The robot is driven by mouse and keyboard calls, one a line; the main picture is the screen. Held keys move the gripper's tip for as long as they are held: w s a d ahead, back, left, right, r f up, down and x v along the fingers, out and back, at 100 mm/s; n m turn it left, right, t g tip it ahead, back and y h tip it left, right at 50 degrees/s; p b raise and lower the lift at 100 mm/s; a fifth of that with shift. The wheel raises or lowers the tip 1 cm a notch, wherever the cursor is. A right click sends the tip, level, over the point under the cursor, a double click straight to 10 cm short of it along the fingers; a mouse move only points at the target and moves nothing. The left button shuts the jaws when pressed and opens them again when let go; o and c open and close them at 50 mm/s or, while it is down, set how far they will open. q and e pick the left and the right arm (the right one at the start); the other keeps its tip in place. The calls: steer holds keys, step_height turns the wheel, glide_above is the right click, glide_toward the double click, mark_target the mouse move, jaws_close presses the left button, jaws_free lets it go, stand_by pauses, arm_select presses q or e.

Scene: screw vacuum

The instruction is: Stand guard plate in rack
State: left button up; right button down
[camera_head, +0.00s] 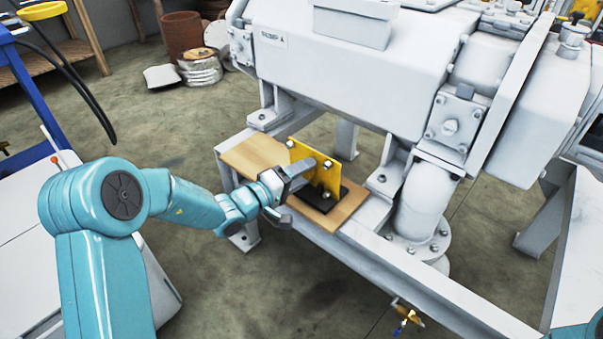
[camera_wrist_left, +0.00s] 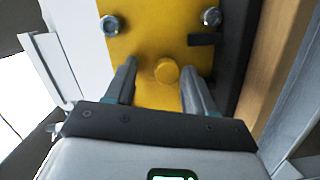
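The yellow guard plate (camera_head: 325,162) stands upright at a black rack (camera_head: 326,197) on a wooden board. It has bolts near its corners. My left gripper (camera_head: 296,190) is in front of the plate. In the left wrist view the plate (camera_wrist_left: 150,45) fills the upper middle, with a round yellow knob (camera_wrist_left: 167,71) on its face. The fingers of my left gripper (camera_wrist_left: 158,82) are apart on either side of the knob, with gaps showing. I cannot tell whether the plate's lower edge is fully seated in the rack. My right gripper is out of view.
The wooden board (camera_head: 252,155) lies on a grey steel frame (camera_head: 420,282). A large grey pump (camera_head: 360,70) stands close behind the plate, with a pipe elbow (camera_head: 420,200) to its right. Open concrete floor lies in front of the frame.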

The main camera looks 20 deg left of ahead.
arm_select(q)
steer(key=shift+f, duration=0.25)
steer(key=p+v, duration=0.4)
steer(key=v, duration=1.2)
steer(key=shift+s+r, duration=0.15)
steer(key=shift+r, duration=0.1)
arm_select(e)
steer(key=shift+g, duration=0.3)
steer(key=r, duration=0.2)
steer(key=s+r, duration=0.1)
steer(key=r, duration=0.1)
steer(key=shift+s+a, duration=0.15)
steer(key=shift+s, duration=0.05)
